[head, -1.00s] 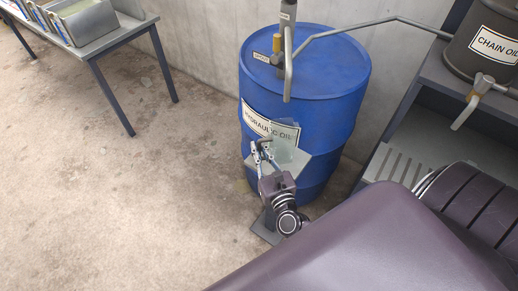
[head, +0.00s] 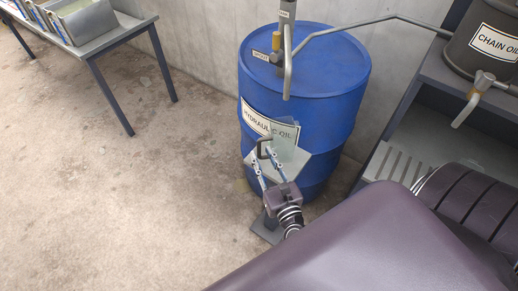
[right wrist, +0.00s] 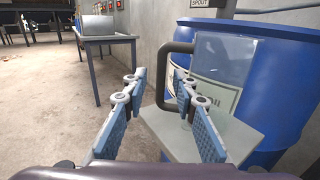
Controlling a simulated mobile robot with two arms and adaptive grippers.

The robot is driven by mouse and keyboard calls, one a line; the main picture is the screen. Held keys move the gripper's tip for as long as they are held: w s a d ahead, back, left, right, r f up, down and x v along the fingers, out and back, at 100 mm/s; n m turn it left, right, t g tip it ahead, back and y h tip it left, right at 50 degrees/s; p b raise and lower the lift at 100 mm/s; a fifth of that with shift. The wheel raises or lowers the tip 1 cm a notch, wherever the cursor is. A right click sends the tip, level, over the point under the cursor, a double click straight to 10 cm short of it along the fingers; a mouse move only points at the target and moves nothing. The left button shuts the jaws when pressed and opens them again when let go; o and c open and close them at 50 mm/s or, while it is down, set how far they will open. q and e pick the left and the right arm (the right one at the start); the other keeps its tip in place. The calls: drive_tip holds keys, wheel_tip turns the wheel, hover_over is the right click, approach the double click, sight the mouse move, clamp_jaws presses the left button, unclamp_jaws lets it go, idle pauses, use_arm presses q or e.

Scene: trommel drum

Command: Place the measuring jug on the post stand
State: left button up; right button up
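The clear measuring jug (head: 286,142) stands upright on the plate of the post stand (head: 296,160), in front of the blue drum. Its dark handle (head: 264,147) points left, toward my right gripper. In the right wrist view the see-through jug (right wrist: 222,62) is at upper right, with its base on the grey plate (right wrist: 228,138). My right gripper (head: 263,159) is open and empty, with its fingers spread apart on the near side of the handle. My left gripper is not in view.
The blue hydraulic oil drum (head: 330,110) is close behind the stand, with a spout pipe (head: 288,70) above. A shelf rack with a chain oil container (head: 485,45) is at right. A table with metal bins (head: 85,20) is at upper left. The floor at left is clear.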

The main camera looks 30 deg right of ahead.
drive_tip(key=s+a+b, duration=0.1)
drive_tip(key=s, duration=0.6)
drive_tip(key=shift+s+a, duration=0.25)
drive_tip(key=shift+s, duration=0.15)
drive_tip(key=w+a+f+m+g, duration=0.2)
drive_tip(key=w+f+m+g, duration=0.4)
drive_tip(key=m, duration=0.7)
drive_tip(key=s+a+f+m+g+y, duration=0.1)
drive_tip(key=s+f+m, duration=0.15)
drive_tip(key=f, duration=0.45)
drive_tip(key=s+f+m+y, duration=0.1)
drive_tip(key=s+f+m, duration=0.15)
drive_tip(key=f, duration=0.45)
drive_tip(key=s+f+m+g, duration=0.55)
drive_tip(key=s+f, duration=0.55)
drive_tip(key=f, duration=0.5)
drive_tip(key=s+f+m+g, duration=0.1)
drive_tip(key=s+f+m, duration=0.1)
drive_tip(key=s, duration=0.5)
drive_tip(key=s+f+m+g+y, duration=0.1)
drive_tip(key=s+f+m, duration=0.2)
drive_tip(key=s+f, duration=0.2)
drive_tip(key=s+f+m+g, duration=0.2)
drive_tip(key=s+f+m, duration=0.1)
drive_tip(key=s, duration=0.5)
drive_tip(key=shift+s+d+f, duration=0.25)
drive_tip(key=shift+s+f, duration=0.05)
drive_tip(key=shift+f, duration=0.05)
